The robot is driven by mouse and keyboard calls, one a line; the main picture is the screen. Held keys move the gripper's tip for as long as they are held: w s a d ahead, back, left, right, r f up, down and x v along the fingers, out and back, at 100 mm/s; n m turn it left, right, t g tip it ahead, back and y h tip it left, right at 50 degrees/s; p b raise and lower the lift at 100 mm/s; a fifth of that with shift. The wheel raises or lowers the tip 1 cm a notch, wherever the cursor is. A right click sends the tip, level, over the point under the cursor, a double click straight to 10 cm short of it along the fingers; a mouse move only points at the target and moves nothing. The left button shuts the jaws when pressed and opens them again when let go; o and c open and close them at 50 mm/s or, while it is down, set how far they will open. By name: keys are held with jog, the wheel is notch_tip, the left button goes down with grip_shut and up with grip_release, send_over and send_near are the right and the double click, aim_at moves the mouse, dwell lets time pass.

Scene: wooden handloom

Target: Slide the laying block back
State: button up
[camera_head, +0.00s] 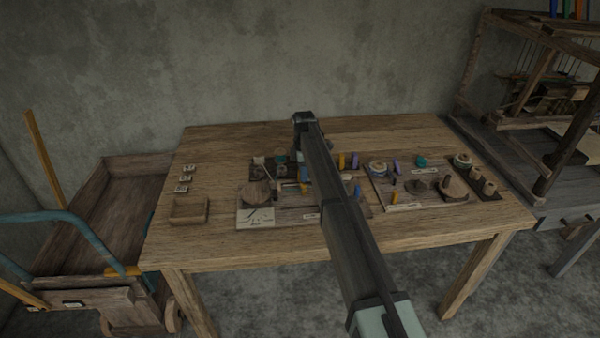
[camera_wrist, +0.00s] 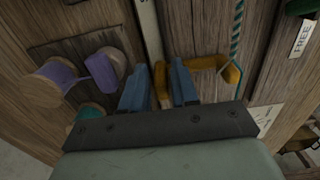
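My gripper (camera_wrist: 160,80) shows in the wrist view with its two blue fingers a small gap apart, pointing down at the tabletop. A narrow yellow-orange piece shows in the gap between them; I cannot tell whether they press on it. A yellow-orange bent piece (camera_wrist: 232,74) lies just right of the right finger, partly hidden by it. I cannot tell for sure which piece is the laying block.
A pale strip (camera_wrist: 150,28) runs up from the fingers. Purple thread spools (camera_wrist: 52,80) lie to the left, a green-white cord (camera_wrist: 237,35) to the right. The wooden table (camera_head: 230,145) holds trays of several small items and an empty wooden box (camera_head: 189,210). A loom (camera_head: 530,100) stands right.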

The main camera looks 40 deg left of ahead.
jog(key=shift+o, duration=0.9)
jog(key=shift+s+a, duration=0.1)
jog(key=shift+r, duration=0.15)
notch_tip(320, 180, up, 14)
jog(key=shift+f, duration=0.25)
